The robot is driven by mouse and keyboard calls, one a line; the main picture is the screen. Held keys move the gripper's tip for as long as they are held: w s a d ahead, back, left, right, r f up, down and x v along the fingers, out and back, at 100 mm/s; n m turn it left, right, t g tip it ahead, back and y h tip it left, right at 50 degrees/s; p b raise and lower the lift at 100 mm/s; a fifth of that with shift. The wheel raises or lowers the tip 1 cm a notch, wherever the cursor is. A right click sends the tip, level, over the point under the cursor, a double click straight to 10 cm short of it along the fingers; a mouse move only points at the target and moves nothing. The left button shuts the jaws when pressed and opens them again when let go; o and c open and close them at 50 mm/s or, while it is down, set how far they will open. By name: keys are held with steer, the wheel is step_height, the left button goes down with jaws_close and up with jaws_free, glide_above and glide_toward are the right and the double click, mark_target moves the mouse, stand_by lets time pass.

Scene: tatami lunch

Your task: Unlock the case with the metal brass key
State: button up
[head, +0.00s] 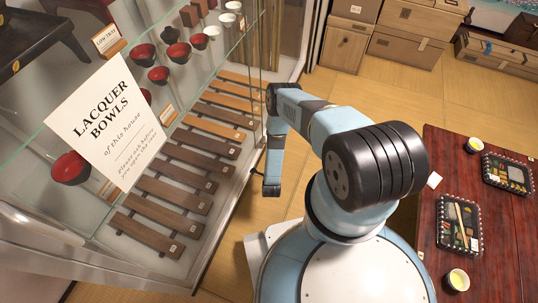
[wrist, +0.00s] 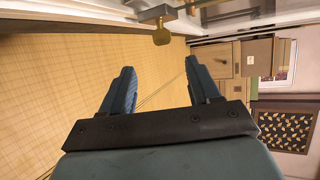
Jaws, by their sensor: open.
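The brass key (wrist: 162,36) shows at the top of the wrist view. Its flat bow points down in the picture, and its shaft runs up to a small metal fitting (wrist: 157,13) at the edge of the case; how deep it sits I cannot tell. My gripper (wrist: 158,68) is open and empty, its two blue fingers apart. The key lies beyond the fingertips, roughly in line with the gap, not held. In the head view the glass case (head: 262,62) stands at the left, with my arm beside its front edge; the key cannot be made out there.
The case holds red and black bowls (head: 71,168), wooden slats and a sign (head: 112,122). A red lacquered table (head: 437,150) with lunch boxes and cups stands at the right. Tatami floor (head: 330,85) is clear between.

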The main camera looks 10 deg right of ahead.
steer(key=shift+v, duration=1.75)
steer(key=shift+c, duration=0.2)
